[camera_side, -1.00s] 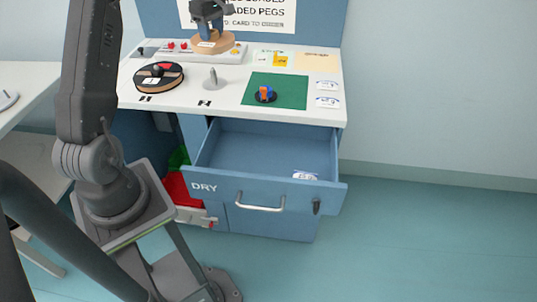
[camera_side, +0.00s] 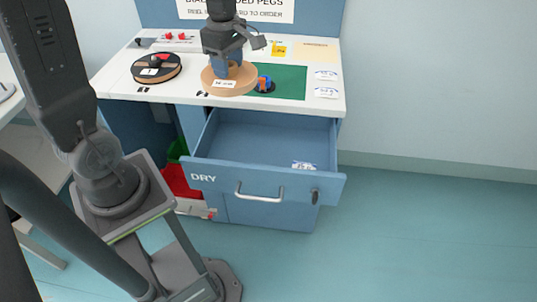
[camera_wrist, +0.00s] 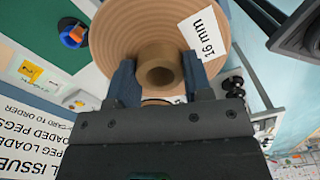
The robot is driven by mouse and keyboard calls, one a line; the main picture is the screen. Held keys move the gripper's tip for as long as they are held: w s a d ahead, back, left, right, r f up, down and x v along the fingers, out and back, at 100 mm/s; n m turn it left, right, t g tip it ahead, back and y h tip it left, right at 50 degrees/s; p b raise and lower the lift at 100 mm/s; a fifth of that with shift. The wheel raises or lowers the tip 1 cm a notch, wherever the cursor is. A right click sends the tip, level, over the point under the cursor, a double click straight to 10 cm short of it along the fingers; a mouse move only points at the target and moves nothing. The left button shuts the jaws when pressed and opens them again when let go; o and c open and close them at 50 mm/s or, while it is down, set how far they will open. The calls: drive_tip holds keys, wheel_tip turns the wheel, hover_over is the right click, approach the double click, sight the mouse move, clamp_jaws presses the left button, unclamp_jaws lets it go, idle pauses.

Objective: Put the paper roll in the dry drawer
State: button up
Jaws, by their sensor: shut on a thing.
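The paper roll (camera_side: 240,82) is a flat tan disc with a white label. It also shows in the wrist view (camera_wrist: 115,42), with a brown core tube and a "16 mm" label. My gripper (camera_side: 229,70) is shut on the roll's core, one finger on each side, as the wrist view (camera_wrist: 155,80) shows. The roll appears held over the front part of the white table top; its exact height is hard to tell. The blue drawer marked DRY (camera_side: 225,183) is pulled open below the table's front. A small white label lies inside on its floor; no roll is in it.
A green mat (camera_side: 290,83) holds a small blue and orange object (camera_side: 264,84) close to the roll. White labels (camera_side: 327,84) lie at right. Red and green items sit under the table.

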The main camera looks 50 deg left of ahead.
hover_over(247, 154)
drive_tip(key=s, duration=0.3)
drive_tip(key=f, duration=3)
drive_tip(key=shift+s+d, duration=0.2)
drive_tip(key=shift+d, duration=0.15)
drive_tip(key=shift+f, duration=0.15)
drive_tip(key=o, duration=1)
drive_tip(key=shift+o, duration=0.2)
